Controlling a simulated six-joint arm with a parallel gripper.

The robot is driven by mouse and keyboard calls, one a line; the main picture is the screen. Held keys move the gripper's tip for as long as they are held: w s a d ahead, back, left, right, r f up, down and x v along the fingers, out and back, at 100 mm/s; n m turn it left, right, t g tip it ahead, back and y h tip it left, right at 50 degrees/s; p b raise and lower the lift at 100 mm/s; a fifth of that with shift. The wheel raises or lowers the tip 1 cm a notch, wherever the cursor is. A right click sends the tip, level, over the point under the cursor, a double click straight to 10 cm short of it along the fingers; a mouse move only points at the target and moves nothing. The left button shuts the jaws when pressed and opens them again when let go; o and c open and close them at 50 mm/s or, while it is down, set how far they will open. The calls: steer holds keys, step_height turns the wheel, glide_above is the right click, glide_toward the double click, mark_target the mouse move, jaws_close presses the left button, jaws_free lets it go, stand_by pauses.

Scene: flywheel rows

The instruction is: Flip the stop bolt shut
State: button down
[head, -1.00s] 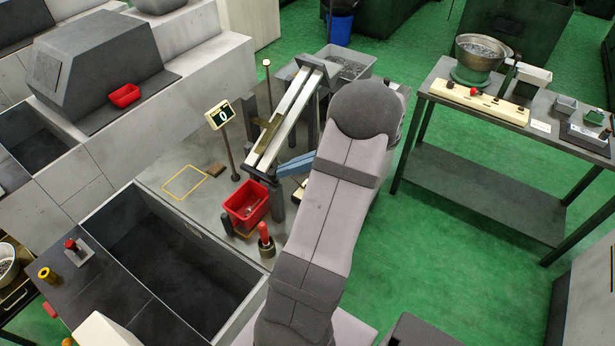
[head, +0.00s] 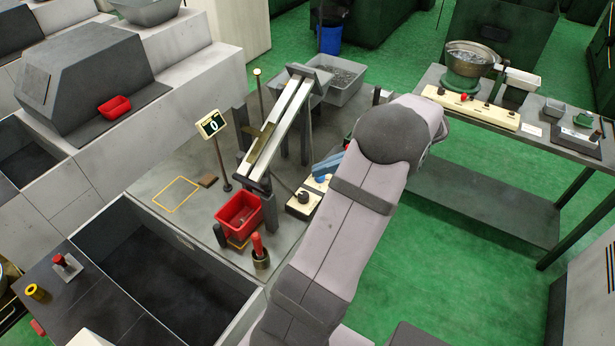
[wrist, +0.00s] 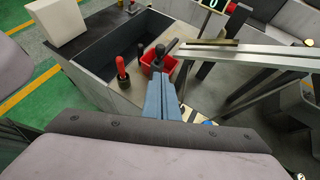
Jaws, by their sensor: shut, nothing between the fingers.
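The sloping chute (head: 282,125) has two pale rails, with a brass-coloured strip (head: 258,138) along its left side and a dark block (head: 257,182) at its low end. I cannot tell for certain which part is the stop bolt. The chute also shows in the wrist view (wrist: 250,52), with the dark end piece (wrist: 170,47) above the red bin (wrist: 151,66). My gripper (head: 320,168) has blue fingers, shut and empty, right of the chute and apart from it. In the wrist view, its fingers (wrist: 160,80) point toward the bin and hide part of it.
The red bin (head: 240,212) stands below the chute's low end. A cream control box (head: 302,203) with a dark knob is close to my fingers. A red-handled tool (head: 259,250) stands in a holder near the bench's front edge. A counter display (head: 212,124) reads 0 on a post.

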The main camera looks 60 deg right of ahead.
steer(key=shift+v, duration=1.15)
